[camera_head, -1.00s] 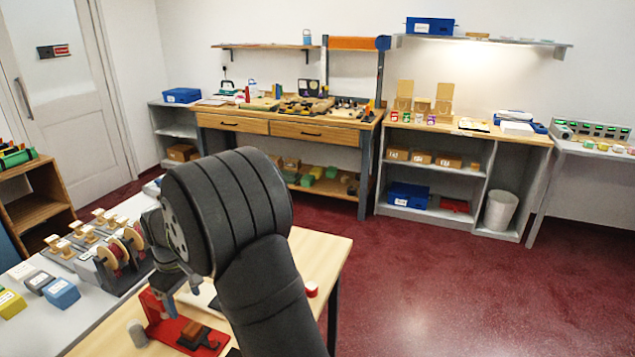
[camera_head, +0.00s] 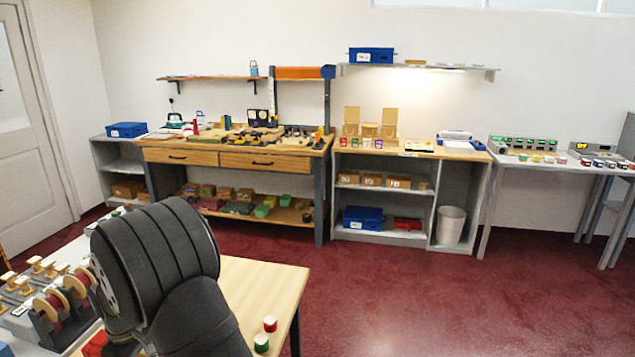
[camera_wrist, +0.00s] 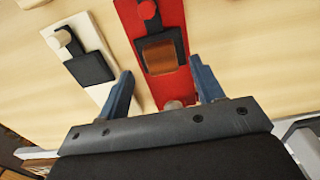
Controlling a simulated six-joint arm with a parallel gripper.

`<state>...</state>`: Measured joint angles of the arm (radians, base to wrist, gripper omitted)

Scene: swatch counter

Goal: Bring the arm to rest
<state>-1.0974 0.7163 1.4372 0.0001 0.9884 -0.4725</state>
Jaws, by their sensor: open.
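My gripper (camera_wrist: 160,92) shows in the wrist view with its two blue-grey fingers spread apart and nothing between them. Beyond the fingers, on the light wood table (camera_wrist: 230,30), lies a red board (camera_wrist: 172,82) with a brown block and a dark part on it. A white board (camera_wrist: 88,80) with a black piece and a pale round knob lies to its left. A grey round piece shows near the right finger. In the head view, my dark arm covers the lower left, and my gripper is hidden there.
A green-sided cup (camera_head: 261,343) and a red-sided one (camera_head: 270,324) stand near the table's right edge. Small reel stands (camera_head: 52,300) are at the left. A wooden workbench (camera_head: 240,158) and shelf unit (camera_head: 385,190) line the back wall. The red floor (camera_head: 400,300) is clear.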

